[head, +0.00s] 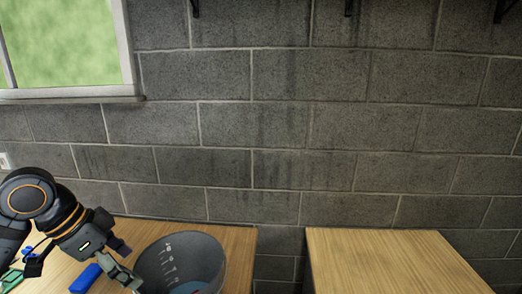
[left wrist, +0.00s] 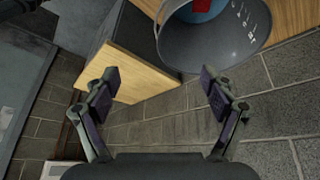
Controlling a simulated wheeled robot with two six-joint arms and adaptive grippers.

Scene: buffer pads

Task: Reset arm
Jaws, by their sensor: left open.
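My left gripper (head: 122,260) is over the left wooden table (head: 238,245), just left of a dark grey bucket (head: 185,258) with pale scale marks. In the left wrist view its two fingers (left wrist: 160,80) are spread apart with nothing between them. The bucket (left wrist: 245,35) shows beyond the fingertips there, with something red (left wrist: 202,6) and blue inside. A blue object (head: 86,279) lies on the table below the gripper. My right gripper is in neither view.
A green object (head: 10,281) lies at the table's left edge, partly cut off. A second wooden table (head: 390,262) stands to the right, its visible top bare, with a gap between the tables. A grey block wall (head: 330,130) with a window (head: 65,45) stands behind.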

